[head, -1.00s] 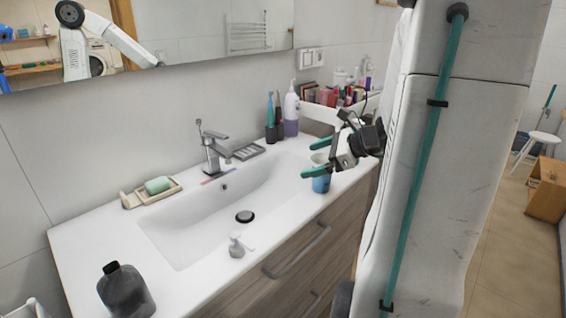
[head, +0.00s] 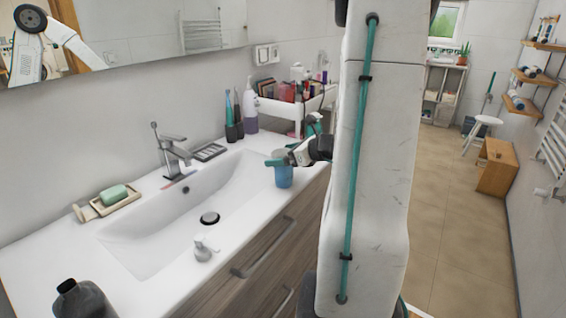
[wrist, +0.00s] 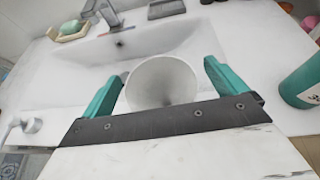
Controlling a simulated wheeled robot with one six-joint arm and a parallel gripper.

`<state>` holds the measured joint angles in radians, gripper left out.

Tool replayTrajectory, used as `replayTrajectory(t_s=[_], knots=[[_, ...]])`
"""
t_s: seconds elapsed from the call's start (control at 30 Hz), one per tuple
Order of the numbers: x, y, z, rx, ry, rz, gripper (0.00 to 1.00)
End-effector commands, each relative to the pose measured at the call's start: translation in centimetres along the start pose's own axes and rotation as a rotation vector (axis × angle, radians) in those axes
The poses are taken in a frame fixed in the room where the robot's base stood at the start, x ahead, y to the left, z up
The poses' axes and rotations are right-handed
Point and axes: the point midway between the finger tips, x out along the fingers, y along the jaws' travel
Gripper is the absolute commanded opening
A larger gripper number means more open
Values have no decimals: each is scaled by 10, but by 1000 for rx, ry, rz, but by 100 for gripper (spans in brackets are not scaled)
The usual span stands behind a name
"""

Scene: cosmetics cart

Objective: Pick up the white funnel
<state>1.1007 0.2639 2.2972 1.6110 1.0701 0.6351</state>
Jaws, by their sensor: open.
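The white funnel (wrist: 162,85) shows in the wrist view as a wide, round pale mouth narrowing to a darker centre. My gripper (wrist: 163,70) is open, with one teal finger on each side of the funnel and narrow gaps between. In the head view my gripper (head: 288,153) is at the front right of the counter, by a blue cup (head: 283,175). The funnel is hard to make out there, and I cannot tell whether it rests in the cup.
The counter holds a sink (head: 165,235), a soap dish (head: 108,203), a dark bottle (head: 82,300) and a small white pump head (head: 203,250). A teal bottle (wrist: 303,85) stands close right of my gripper in the wrist view. A cosmetics cart (head: 285,103) stands behind.

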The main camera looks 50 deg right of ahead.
Motion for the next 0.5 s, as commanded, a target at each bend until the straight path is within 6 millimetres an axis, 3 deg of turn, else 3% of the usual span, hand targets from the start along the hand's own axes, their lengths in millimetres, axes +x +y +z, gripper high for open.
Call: replayTrajectory(t_s=[0.17, 0.33, 0.5], knots=[[0, 0, 0, 0, 0, 0, 97], [0, 0, 0, -1, 0, 0, 50], [0, 0, 0, -1, 0, 0, 49]])
